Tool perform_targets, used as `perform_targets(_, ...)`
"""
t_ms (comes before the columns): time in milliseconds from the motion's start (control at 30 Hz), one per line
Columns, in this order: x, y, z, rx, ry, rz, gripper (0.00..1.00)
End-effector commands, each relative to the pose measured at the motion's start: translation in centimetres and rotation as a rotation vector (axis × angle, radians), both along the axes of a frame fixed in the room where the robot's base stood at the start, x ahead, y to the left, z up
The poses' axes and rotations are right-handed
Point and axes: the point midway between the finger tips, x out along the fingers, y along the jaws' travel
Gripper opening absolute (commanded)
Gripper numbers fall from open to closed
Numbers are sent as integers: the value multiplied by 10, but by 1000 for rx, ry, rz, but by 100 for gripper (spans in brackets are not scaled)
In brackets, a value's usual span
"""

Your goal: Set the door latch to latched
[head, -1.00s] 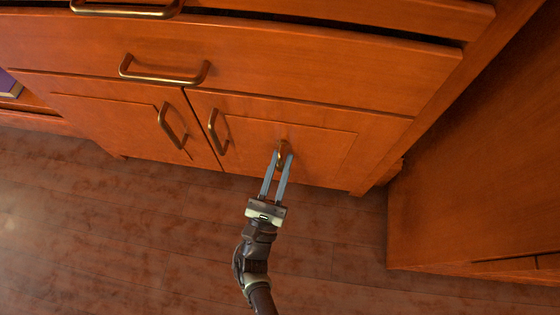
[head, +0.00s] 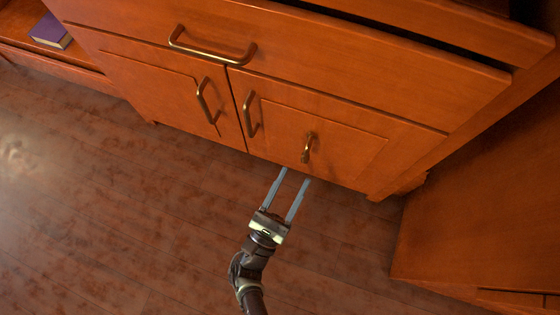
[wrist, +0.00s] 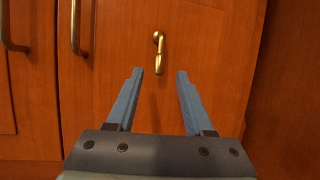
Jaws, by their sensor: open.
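The door latch (head: 308,148) is a small brass turn piece on the right-hand cabinet door (head: 350,145). It also shows in the wrist view (wrist: 158,52), hanging near vertical with a slight tilt. My gripper (head: 296,176) is open and empty, with its two blue-grey fingers apart. In the head view the fingertips lie just below the latch; in the wrist view (wrist: 160,73) the latch appears between and beyond them. The fingers do not touch it. Whether this latch position is latched I cannot tell.
Brass pull handles stand out on the right door (head: 250,114), the left door (head: 208,101) and the drawer above (head: 212,45). A wooden cabinet side (head: 480,210) stands at the right. The floor (head: 120,220) in front is clear. A purple book (head: 50,32) lies at upper left.

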Motion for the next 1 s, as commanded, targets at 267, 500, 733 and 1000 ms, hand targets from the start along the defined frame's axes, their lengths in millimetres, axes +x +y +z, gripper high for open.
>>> perform_targets(267, -42, 22, -20, -1, 1, 3, 52)
perform_targets(500, -53, 26, -24, -1, -1, -1, 52)
perform_targets(733, -53, 26, -24, -1, -1, -1, 52)
perform_targets(1000, -52, 26, -23, -1, -1, -1, 52)
